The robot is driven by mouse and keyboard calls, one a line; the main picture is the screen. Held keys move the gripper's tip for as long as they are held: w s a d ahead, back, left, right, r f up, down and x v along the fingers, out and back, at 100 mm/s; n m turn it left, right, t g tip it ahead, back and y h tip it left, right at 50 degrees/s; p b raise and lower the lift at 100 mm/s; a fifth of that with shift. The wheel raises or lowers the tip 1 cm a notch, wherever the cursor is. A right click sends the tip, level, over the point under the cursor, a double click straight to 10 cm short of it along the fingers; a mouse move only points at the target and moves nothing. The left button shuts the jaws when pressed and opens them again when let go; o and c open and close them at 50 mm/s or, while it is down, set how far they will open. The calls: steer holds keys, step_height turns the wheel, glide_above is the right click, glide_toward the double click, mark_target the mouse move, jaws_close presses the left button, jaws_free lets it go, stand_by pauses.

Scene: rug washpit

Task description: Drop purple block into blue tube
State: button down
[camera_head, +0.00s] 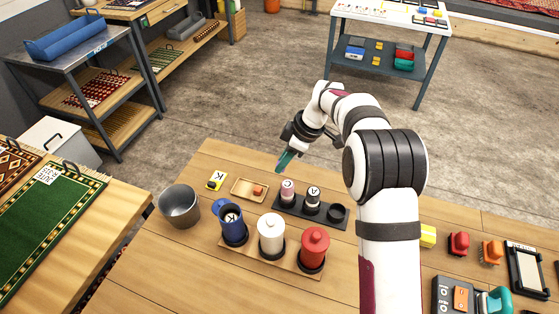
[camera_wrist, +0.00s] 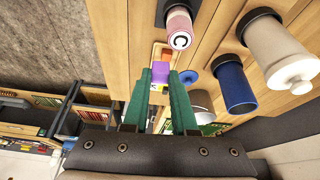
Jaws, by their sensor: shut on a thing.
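The purple block (camera_wrist: 160,74) is between the green fingertips of my gripper (camera_wrist: 161,78) in the wrist view. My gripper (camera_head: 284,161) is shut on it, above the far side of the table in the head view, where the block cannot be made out. The blue tube (camera_head: 234,228) stands upright at the left of the wooden holder and bears a white K label. It also shows in the wrist view (camera_wrist: 234,84), right of and apart from the fingers, with a dark open end. A round blue piece, seemingly a lid (camera_wrist: 192,76), lies beside it.
A white canister (camera_head: 271,234) and a red canister (camera_head: 314,246) stand right of the tube. A black rack (camera_head: 325,217) holds bottles marked C and A. A wooden tray (camera_head: 241,187) with an orange block, a yellow K block (camera_head: 216,180) and a grey bucket (camera_head: 179,207) are near.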

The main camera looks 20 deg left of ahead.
steer(key=s+a+r, duration=0.4)
steer(key=s+r, duration=0.8)
steer(key=s, duration=0.5)
steer(key=f, duration=0.5)
steer(key=shift+w+a+f, duration=0.1)
steer(key=shift+a+f, duration=0.1)
steer(key=shift+f, duration=0.2)
steer(key=c, duration=0.6)
jaws_free()
steer(key=shift+c, duration=0.2)
steer(key=v, duration=1.5)
steer(key=shift+d+r, duration=0.25)
steer(key=shift+r, duration=0.1)
